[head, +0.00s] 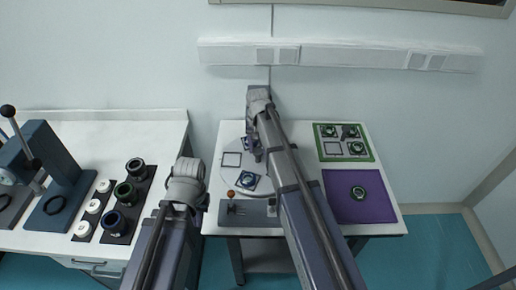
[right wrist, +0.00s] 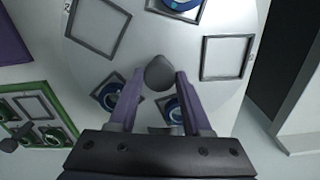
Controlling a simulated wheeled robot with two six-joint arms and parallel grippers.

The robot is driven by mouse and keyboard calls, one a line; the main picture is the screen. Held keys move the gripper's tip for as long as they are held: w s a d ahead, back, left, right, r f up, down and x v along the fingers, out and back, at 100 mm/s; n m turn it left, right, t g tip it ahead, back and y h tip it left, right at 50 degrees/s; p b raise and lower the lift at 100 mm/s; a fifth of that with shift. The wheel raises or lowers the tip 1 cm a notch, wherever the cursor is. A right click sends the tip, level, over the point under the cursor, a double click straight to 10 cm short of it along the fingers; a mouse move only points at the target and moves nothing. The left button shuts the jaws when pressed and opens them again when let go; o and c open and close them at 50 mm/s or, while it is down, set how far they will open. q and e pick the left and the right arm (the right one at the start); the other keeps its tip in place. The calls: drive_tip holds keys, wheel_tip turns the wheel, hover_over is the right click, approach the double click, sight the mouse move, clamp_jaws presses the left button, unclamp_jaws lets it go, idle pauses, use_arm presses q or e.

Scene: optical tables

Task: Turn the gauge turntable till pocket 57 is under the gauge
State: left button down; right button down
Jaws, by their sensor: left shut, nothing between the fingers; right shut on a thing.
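The turntable (head: 226,179) is a pale disc on the right-hand table, with dark square pocket frames. One pocket frame (head: 231,159) is empty; another, holding a blue ringed part (head: 248,181), is at the front. In the right wrist view the disc (right wrist: 150,45) shows two empty frames and several with blue parts. Pocket numbers are too small to read. My right gripper (right wrist: 159,80) is over the disc, shut on a dark grey knob (right wrist: 159,70). My left gripper (head: 188,172) is left of the disc, shut and empty, its fingertips hidden. I cannot clearly make out the gauge.
A small stand with an orange ball (head: 231,194) is on a grey plate (head: 240,219) at the table's front. A purple mat (head: 345,205) and green-edged tray (head: 331,146) lie right. The left table holds a blue press (head: 62,185) and ringed parts (head: 126,192).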

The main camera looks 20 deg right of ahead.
sight(258, 150)
drive_tip(key=shift+m, duration=1.7)
drive_tip(key=shift+c, duration=1.7)
unclamp_jaws()
wheel_tip(258, 150, up, 8)
drive_tip(key=p, duration=0.8)
drive_tip(key=shift+f, duration=0.15)
